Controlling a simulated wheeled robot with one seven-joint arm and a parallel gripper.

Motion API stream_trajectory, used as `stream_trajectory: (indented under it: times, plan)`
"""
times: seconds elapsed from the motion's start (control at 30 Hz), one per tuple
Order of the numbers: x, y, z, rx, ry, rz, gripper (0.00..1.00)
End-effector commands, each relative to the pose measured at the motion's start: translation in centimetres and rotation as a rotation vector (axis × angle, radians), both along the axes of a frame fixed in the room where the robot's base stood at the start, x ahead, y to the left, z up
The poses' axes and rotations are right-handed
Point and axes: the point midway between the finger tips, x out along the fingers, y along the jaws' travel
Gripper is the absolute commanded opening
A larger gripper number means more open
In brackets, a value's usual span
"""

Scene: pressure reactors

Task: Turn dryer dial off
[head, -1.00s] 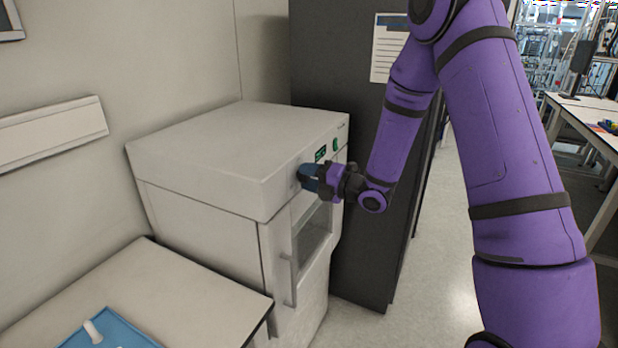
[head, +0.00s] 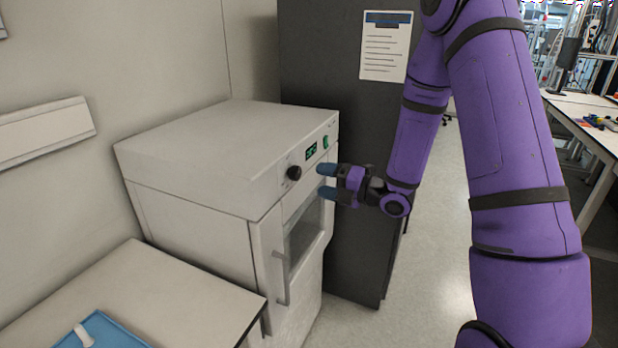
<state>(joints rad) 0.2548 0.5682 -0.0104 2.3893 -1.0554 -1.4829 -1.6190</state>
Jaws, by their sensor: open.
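The dryer (head: 205,165) is a pale box-shaped unit against the wall. Its black round dial (head: 294,173) is on the upper front panel, left of a small lit green display (head: 311,151). The dial is fully visible, but its pointer mark is too small to read. My gripper (head: 324,181) is open and empty, with blue fingertips pointing left. It is to the right of the dial, apart from it, in front of the panel.
The dryer door has a window and a vertical handle (head: 281,278). A dark cabinet (head: 350,230) stands behind my gripper. A table with a blue tray (head: 105,330) is at the lower left.

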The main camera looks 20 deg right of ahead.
Motion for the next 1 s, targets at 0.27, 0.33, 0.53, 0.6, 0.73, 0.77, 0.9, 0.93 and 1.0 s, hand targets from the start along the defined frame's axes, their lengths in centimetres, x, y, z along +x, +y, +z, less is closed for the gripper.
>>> stream_trajectory:
  times: [0.27,0.33,0.53,0.6,0.73,0.77,0.9,0.93,1.0]
  plan:
    - [-2.3,-2.3,0.0,-0.001,0.001,-0.001,0.69]
    - [-2.5,-2.5,0.0,-0.001,0.001,0.000,0.69]
    - [-2.6,-2.5,0.0,-0.001,0.001,0.000,0.69]
    - [-2.6,-2.5,0.0,-0.001,0.001,0.000,0.69]
    - [-2.5,-2.5,0.0,-0.001,0.001,0.000,0.69]
    - [-2.5,-2.5,0.0,-0.001,0.001,0.000,0.69]
    - [-2.4,-2.5,0.2,-0.004,0.006,-0.006,0.69]
    - [-2.4,-2.5,0.3,-0.008,0.014,-0.010,0.69]
    - [-2.0,-2.5,0.8,-0.021,0.042,-0.033,0.69]
